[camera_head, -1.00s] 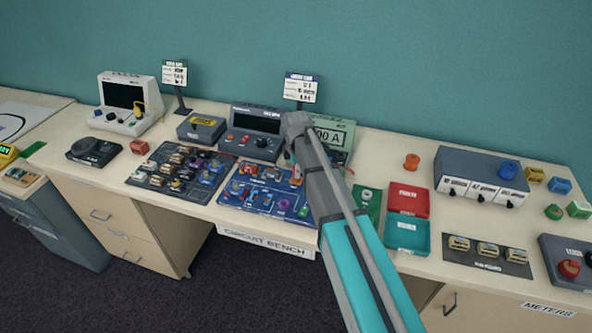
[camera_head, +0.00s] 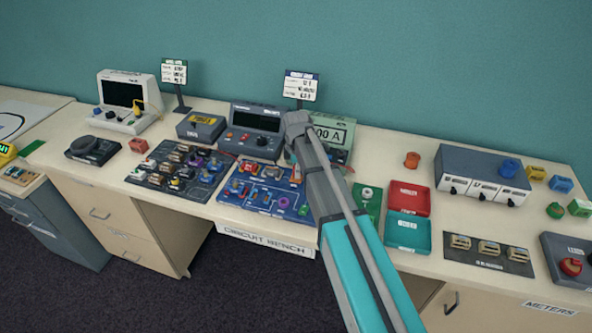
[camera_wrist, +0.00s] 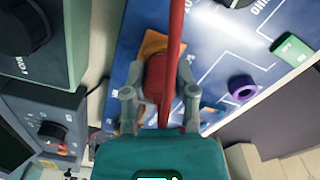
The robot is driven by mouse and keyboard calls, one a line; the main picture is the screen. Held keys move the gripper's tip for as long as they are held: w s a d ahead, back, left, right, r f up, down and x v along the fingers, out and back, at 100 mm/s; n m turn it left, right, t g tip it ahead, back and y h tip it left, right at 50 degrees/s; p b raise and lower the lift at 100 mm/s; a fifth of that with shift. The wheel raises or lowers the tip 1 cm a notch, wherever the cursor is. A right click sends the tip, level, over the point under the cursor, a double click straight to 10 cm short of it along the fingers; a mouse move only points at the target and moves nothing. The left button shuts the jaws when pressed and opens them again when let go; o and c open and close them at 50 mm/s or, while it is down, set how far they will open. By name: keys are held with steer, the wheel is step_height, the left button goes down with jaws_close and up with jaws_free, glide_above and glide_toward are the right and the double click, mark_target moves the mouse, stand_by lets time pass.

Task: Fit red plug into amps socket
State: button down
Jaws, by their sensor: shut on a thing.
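My gripper (camera_wrist: 158,95) is shut on the red plug (camera_wrist: 158,75), with a finger on each side of it. A red cable (camera_wrist: 177,25) runs along the plug in the wrist view. The plug is over the edge of the blue circuit board (camera_wrist: 130,40), beside an orange part (camera_wrist: 152,44); I cannot tell whether they touch. In the head view my arm hides the plug and most of the gripper. A pale green meter reading amps (camera_head: 333,131) stands behind the arm, its lower front partly covered. I cannot make out the amps socket in either view.
A dark grey bench meter (camera_head: 255,132) stands behind the blue board. A second component board (camera_head: 150,178) lies to the left. Red (camera_head: 408,197) and teal (camera_head: 407,233) trays and a green board (camera_head: 366,200) lie right of my arm.

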steer(key=shift+f, duration=0.25)
steer(key=shift+c, duration=1.7)
jaws_free()
steer(key=o, duration=0.3)
steer(key=shift+o, duration=0.2)
steer(key=shift+r, duration=0.1)
steer(key=shift+r+p, duration=3.85)
steer(key=shift+r, duration=0.1)
steer(key=shift+d, duration=0.1)
